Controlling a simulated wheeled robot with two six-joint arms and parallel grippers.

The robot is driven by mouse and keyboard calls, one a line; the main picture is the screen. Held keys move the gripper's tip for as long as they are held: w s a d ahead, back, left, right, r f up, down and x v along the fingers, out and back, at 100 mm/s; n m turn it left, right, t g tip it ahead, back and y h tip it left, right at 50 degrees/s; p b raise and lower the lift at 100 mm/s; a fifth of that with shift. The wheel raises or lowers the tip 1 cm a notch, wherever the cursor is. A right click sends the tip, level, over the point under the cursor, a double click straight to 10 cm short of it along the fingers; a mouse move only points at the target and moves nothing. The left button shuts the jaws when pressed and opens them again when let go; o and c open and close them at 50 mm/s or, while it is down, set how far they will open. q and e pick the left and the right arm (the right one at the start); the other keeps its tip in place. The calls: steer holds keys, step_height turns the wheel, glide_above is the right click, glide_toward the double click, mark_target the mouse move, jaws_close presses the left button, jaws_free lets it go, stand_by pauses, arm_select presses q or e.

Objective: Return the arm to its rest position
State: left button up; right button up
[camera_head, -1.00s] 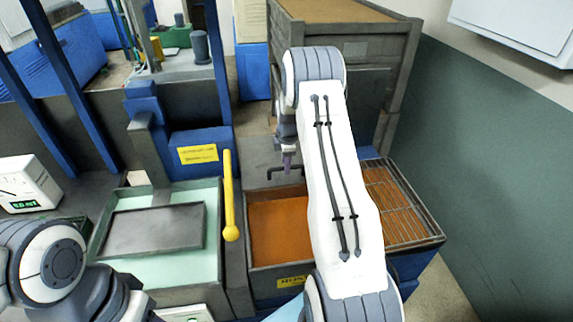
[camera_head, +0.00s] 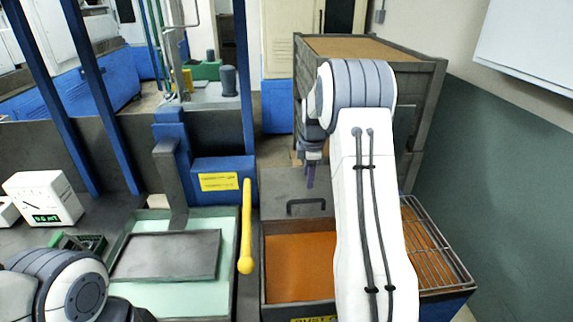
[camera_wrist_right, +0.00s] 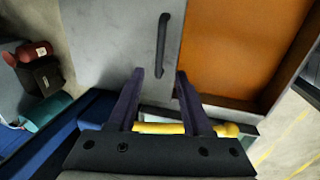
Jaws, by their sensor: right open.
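My right arm reaches up from the bottom of the head view and bends over at its wrist. My right gripper (camera_head: 310,172) points down above the grey lid with a black handle (camera_head: 306,206), partly hidden by its own wrist. In the right wrist view its two fingers (camera_wrist_right: 157,85) are apart with nothing between their tips. The black handle (camera_wrist_right: 162,45) lies beyond the fingertips. Part of my left arm shows at the lower left of the head view; its gripper is out of the picture.
An orange-floored bin (camera_head: 298,268) lies below my right arm, with a wire rack (camera_head: 432,245) at its right. A yellow lever (camera_head: 246,230) stands left of it, beside a pale green tray (camera_head: 229,262) holding a dark plate (camera_head: 165,255). A tall grey crate (camera_head: 425,110) stands behind.

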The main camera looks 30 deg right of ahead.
steer(key=s+a+r+m, duration=0.1)
steer(key=s+a+r, duration=0.15)
steer(key=a, duration=0.65)
steer(key=s+a+r+y, duration=0.1)
steer(key=s+a, duration=0.2)
steer(key=a, duration=0.5)
steer(key=s+a+r+m, duration=0.1)
steer(key=s+a+r, duration=0.1)
steer(key=a, duration=0.7)
steer(key=s+a+m, duration=0.1)
steer(key=s+a, duration=0.2)
steer(key=s, duration=0.5)
steer(key=s+a+m+g, duration=0.1)
steer(key=s+a, duration=0.3)
steer(key=s, duration=0.5)
steer(key=s+a+m+g+y, duration=0.1)
steer(key=s+a, duration=0.3)
steer(key=s, duration=0.4)
steer(key=shift+s+f+m, duration=0.3)
steer(key=shift+f+m, duration=0.1)
steer(key=shift+f, duration=0.05)
